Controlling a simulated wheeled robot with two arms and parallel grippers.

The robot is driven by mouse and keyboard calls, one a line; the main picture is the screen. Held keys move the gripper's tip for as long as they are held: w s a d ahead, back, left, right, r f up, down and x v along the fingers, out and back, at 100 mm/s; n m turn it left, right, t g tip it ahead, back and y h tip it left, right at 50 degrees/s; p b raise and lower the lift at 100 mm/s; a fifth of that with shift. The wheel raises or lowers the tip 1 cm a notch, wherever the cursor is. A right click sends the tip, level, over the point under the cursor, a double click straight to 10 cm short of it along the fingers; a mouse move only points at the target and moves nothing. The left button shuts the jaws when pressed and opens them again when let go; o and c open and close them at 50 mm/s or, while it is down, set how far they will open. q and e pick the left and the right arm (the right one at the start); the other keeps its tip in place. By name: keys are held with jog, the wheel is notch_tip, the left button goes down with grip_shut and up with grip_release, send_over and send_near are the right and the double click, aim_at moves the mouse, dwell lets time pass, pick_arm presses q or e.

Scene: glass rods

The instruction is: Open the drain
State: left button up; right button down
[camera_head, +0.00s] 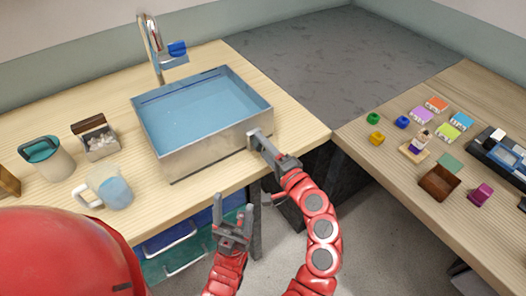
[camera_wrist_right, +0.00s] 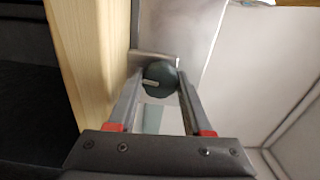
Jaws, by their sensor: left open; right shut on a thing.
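The metal sink (camera_head: 205,150) stands on the wooden counter and holds blue water (camera_head: 200,112). My right gripper (camera_head: 256,140) reaches to the sink's front right side, just below its rim. In the right wrist view, my right gripper (camera_wrist_right: 160,84) is shut on a round dark green knob (camera_wrist_right: 157,76) with a pale bar across it. The knob sits beside a metal plate on the sink wall. In the head view the gripper hides the knob. My left gripper (camera_head: 233,212) is open and empty in front of the counter, with its fingers pointing up.
The right table (camera_head: 400,190) holds colored blocks and a brown box (camera_head: 439,184).

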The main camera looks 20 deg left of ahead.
jog(key=shift+f+n+b, duration=0.1)
jog(key=shift+n+b, duration=0.5)
jog(key=shift+n, duration=0.3)
jog(key=shift+c, duration=1.6)
grip_release()
jog(key=shift+s, duration=0.1)
